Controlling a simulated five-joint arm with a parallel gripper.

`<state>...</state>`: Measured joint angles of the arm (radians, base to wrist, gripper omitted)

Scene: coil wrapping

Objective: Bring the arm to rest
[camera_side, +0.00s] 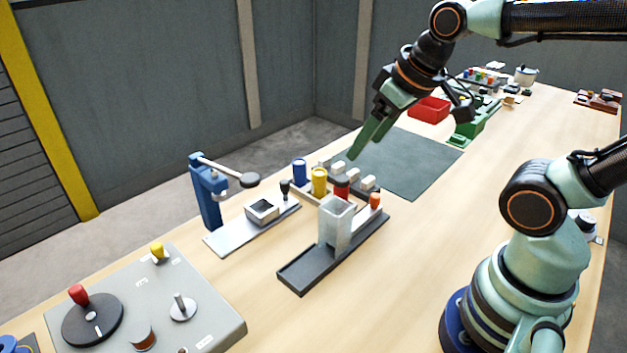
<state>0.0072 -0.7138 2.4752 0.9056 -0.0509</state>
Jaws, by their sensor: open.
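My gripper (366,140) shows in the side view at the upper middle, with green fingers pointing down and to the left. It is open and holds nothing that I can see. It hangs above the workbench (440,220), over the near left edge of the dark mat (405,165). From this one view I cannot tell its exact height. No coil shows clearly in the picture.
Below the gripper stand blue (299,172), yellow (319,182) and red cylinders, beside a translucent box (336,222) on a dark rail. A blue post (206,192) stands left. A control panel (140,305) lies front left; a red bin (429,109) stands behind.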

